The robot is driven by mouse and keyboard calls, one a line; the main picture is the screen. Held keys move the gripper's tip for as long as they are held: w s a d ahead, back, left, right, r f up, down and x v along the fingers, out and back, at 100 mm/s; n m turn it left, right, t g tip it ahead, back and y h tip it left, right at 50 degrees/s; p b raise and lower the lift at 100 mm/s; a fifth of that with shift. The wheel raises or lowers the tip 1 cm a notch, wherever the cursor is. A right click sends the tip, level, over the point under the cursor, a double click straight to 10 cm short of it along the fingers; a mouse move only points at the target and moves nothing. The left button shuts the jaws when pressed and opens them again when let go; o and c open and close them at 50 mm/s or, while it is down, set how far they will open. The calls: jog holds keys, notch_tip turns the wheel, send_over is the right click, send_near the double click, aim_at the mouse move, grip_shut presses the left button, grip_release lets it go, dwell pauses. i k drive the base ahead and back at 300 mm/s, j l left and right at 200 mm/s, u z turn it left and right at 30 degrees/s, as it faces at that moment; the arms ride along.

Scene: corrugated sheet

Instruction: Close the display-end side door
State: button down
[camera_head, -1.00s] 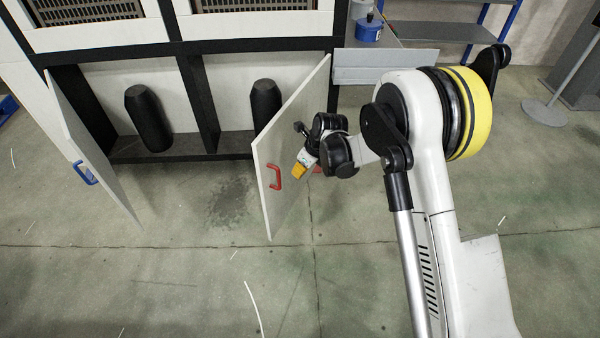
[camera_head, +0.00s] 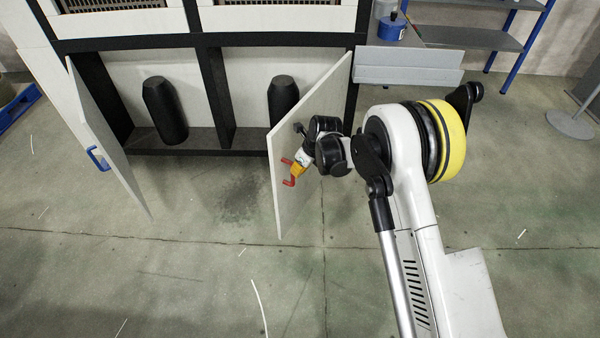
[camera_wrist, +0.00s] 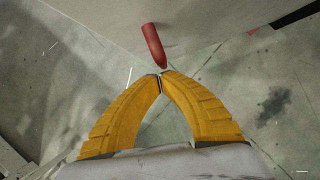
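A white cabinet door with a red handle stands open on the right (camera_head: 300,140). A second white door with a blue handle stands open on the left (camera_head: 105,145). I cannot tell from the pictures which is the display-end one. My gripper (camera_head: 297,174) has yellow fingers and is at the red handle (camera_head: 288,181), in front of the right door. In the wrist view the fingertips (camera_wrist: 160,76) meet with nothing between them, and the red handle (camera_wrist: 153,46) is just beyond them. I cannot tell whether they touch it.
The black-framed cabinet (camera_head: 217,90) has two open bays with dark cylinders (camera_head: 165,110) inside. A shelf with a blue container (camera_head: 391,27) and a metal rack (camera_head: 465,38) stand to the right. The concrete floor (camera_head: 190,270) in front is clear.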

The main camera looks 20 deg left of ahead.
aim_at(103, 142)
jog(key=i+j, duration=0.1)
jog(key=j, duration=0.35)
jog(key=i+j, duration=0.15)
jog(key=j, duration=0.3)
jog(key=i+j, duration=0.1)
jog(key=j, duration=0.35)
